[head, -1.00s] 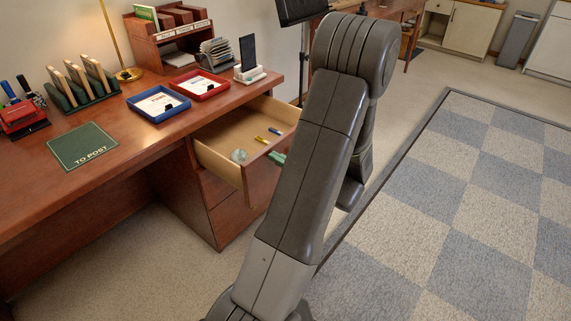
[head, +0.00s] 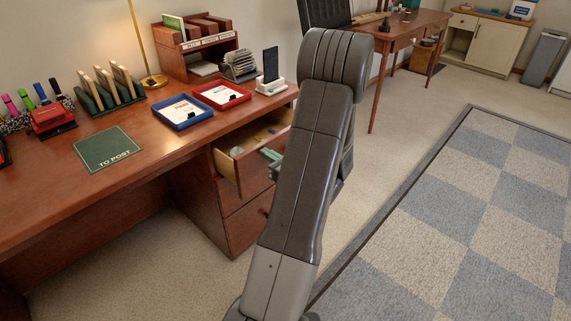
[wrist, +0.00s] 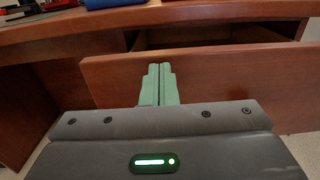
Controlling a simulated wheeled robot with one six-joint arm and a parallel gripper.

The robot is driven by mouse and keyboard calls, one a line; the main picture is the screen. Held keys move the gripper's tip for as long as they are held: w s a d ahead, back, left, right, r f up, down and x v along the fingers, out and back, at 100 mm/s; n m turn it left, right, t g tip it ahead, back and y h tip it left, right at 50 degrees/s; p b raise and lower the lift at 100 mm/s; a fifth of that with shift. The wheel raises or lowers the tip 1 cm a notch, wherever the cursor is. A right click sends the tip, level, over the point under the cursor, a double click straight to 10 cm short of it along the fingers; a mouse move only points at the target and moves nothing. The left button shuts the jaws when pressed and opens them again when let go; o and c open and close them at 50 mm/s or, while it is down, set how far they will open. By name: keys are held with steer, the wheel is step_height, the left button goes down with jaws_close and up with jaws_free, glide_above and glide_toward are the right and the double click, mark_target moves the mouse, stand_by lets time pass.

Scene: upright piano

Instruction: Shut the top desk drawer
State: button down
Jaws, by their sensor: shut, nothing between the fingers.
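The top desk drawer (head: 226,166) is partly open at the right end of the wooden desk (head: 60,222). A few small items lie inside it. Its wooden front (wrist: 215,76) spans the wrist view, with a dark gap between it and the desk. My gripper (head: 270,155) has green fingers, closed together and empty. In the wrist view the fingers (wrist: 159,72) point at the drawer front and overlap its middle; they look against it or very close. My arm hides part of the drawer's right side in the head view.
On the desk top are a blue tray (head: 182,112), a red tray (head: 222,95), a green mat (head: 106,149) and a phone stand (head: 271,83). Lower drawers (head: 247,223) are shut below. Open floor lies right of my arm, with a checked rug (head: 480,220).

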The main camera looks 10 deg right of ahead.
steer(key=x, duration=1.4)
steer(key=shift+w+a+b, duration=0.15)
steer(key=shift+w+b, duration=0.05)
steer(key=shift+b, duration=0.15)
steer(key=shift+r, duration=0.25)
